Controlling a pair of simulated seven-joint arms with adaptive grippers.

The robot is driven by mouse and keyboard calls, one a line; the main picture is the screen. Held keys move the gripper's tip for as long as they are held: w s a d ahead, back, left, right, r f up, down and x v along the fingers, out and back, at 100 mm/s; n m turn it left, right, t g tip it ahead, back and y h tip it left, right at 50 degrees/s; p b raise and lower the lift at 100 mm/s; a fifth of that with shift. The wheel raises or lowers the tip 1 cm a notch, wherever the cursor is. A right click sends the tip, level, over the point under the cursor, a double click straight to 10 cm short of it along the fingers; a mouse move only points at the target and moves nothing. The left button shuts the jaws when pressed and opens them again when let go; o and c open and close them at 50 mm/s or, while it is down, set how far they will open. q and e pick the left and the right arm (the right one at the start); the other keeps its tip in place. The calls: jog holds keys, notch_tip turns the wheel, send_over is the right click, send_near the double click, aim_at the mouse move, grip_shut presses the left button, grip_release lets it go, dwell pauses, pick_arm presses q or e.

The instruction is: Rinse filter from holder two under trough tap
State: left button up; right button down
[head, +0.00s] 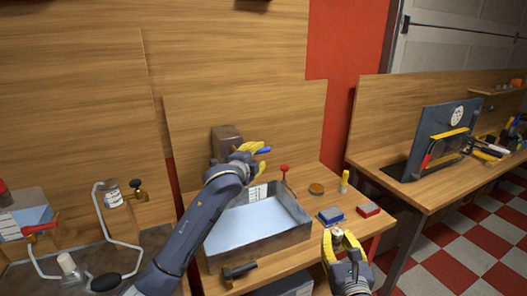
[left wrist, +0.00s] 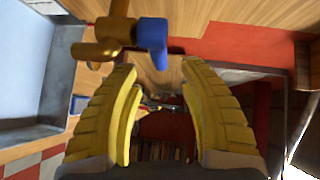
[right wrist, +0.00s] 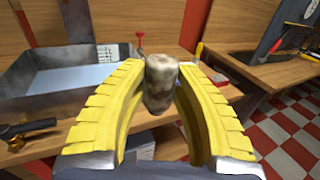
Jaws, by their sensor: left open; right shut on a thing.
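The trough (head: 300,232) is a grey metal basin holding pale blue water. Its tap shows in the left wrist view as a brass body (left wrist: 117,30) with a blue handle (left wrist: 152,42). In the head view the blue handle (head: 264,150) is at the tip of my left gripper (head: 249,156). The left gripper is open, its yellow fingers (left wrist: 157,72) apart with the handle just beyond them; contact is unclear. My right gripper (head: 340,240) is shut on the filter, a stained grey-brown cylinder (right wrist: 160,82), held upright right of the trough. Holder two cannot be identified.
A second bench (head: 420,195) with tools is at the right.

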aim_at(262, 152)
pick_arm(q)
jog(key=shift+x, duration=3.1)
jog(key=shift+c, duration=0.4)
grip_shut()
